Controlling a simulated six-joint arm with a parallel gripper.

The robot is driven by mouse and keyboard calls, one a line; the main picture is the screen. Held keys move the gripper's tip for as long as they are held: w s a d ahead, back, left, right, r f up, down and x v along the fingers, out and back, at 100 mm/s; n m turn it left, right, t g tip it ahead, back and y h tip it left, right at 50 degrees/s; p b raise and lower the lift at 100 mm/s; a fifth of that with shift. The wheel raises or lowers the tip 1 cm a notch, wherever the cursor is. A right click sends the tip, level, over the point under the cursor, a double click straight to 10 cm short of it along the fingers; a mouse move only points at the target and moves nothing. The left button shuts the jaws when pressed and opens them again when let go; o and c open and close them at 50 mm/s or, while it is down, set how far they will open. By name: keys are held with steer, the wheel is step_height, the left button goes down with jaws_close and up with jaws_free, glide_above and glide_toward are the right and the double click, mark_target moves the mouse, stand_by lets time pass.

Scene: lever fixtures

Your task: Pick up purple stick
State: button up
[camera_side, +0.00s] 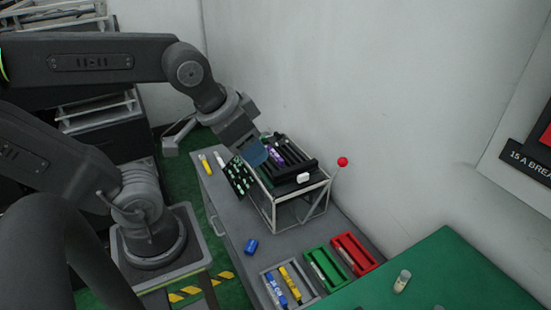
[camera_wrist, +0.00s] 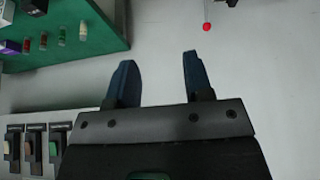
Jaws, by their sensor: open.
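In the side view a purple stick (camera_side: 277,154) lies among dark slots in the top of a metal-framed rack on the grey bench. My gripper (camera_side: 255,157) is beside the rack's left part, its blue fingers pointing down, a little left of the purple stick. In the wrist view my gripper (camera_wrist: 158,70) shows two blue fingers spread apart with nothing between them. The purple stick cannot be made out in the wrist view. I cannot tell from the side view how high the fingertips are above the rack.
A red ball (camera_side: 342,161) on a thin rod stands at the rack's right. A green tray (camera_side: 328,268), a red tray (camera_side: 355,254) and a blue block (camera_side: 251,246) are in front. A yellow stick (camera_side: 204,163) lies at the back left. The wall is close behind.

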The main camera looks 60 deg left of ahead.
steer(key=w+a+r+n+g, duration=0.1)
steer(key=w+a+r+n, duration=0.2)
steer(key=w, duration=0.4)
steer(key=n+g, duration=0.5)
steer(key=n, duration=1)
glide_above(272, 149)
steer(key=f, duration=3)
steer(key=shift+s+d+f, duration=0.15)
steer(key=shift+d+f, duration=0.05)
steer(key=shift+d, duration=0.1)
steer(key=shift+a+f, duration=0.2)
steer(key=shift+f, duration=2.8)
